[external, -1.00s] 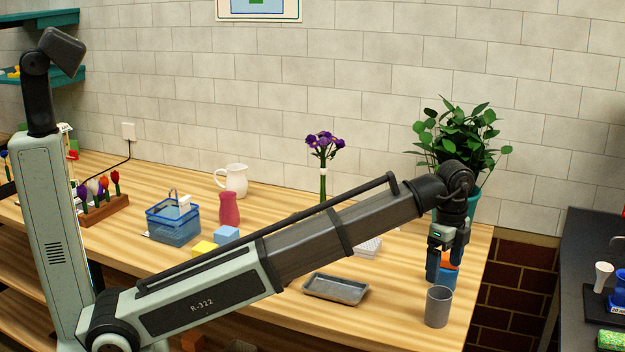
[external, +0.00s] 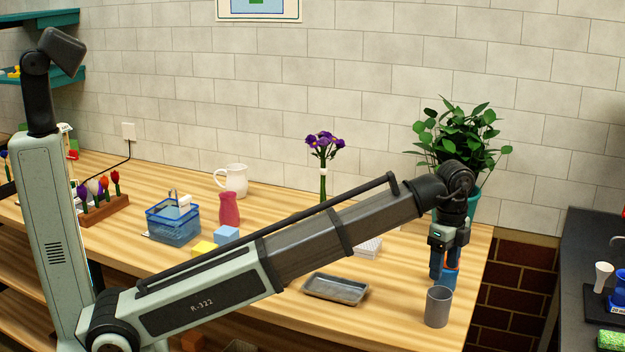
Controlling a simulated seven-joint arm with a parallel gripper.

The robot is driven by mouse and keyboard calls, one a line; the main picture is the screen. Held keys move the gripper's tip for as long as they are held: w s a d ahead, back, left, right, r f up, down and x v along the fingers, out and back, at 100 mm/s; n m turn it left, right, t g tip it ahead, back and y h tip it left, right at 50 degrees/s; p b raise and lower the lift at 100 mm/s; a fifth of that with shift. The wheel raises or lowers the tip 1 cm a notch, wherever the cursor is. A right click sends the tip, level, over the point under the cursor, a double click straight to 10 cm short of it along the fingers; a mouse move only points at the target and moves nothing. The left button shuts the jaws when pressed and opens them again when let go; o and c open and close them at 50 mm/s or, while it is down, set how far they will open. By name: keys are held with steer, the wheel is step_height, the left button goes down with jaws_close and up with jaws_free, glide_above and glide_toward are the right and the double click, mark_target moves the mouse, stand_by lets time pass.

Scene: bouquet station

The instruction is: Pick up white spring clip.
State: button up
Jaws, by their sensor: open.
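I cannot pick out the white spring clip with certainty. A small white piece (external: 323,173) sits around the stems of the purple flowers (external: 325,143), and another white item (external: 185,200) shows at the blue basket; both are too small to identify. My gripper (external: 444,277) points down at the right end of the table, open, well to the right of both white pieces.
A grey cup (external: 438,307) stands just in front of my gripper, and a potted plant (external: 458,135) behind it. A grey tray (external: 335,289) and a white gridded item (external: 369,247) lie left of it. A blue basket (external: 173,224), pink vase (external: 229,208) and white pitcher (external: 232,180) stand farther left.

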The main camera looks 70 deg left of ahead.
steer(key=shift+c, duration=0.8)
steer(key=w+a+n, duration=0.3)
steer(key=a, duration=1.2)
steer(key=w+a+n, duration=0.3)
steer(key=a, duration=1.1)
steer(key=w+a+n, duration=0.2)
steer(key=a+n, duration=0.1)
steer(key=a, duration=1.2)
steer(key=w+a+n, duration=0.3)
steer(key=w+n, duration=0.3)
steer(key=n, duration=0.9)
step_height(320, 180, down, 13)
steer(key=shift+w+r, duration=0.1)
steer(key=shift+w, duration=0.05)
steer(key=shift+c, duration=0.3)
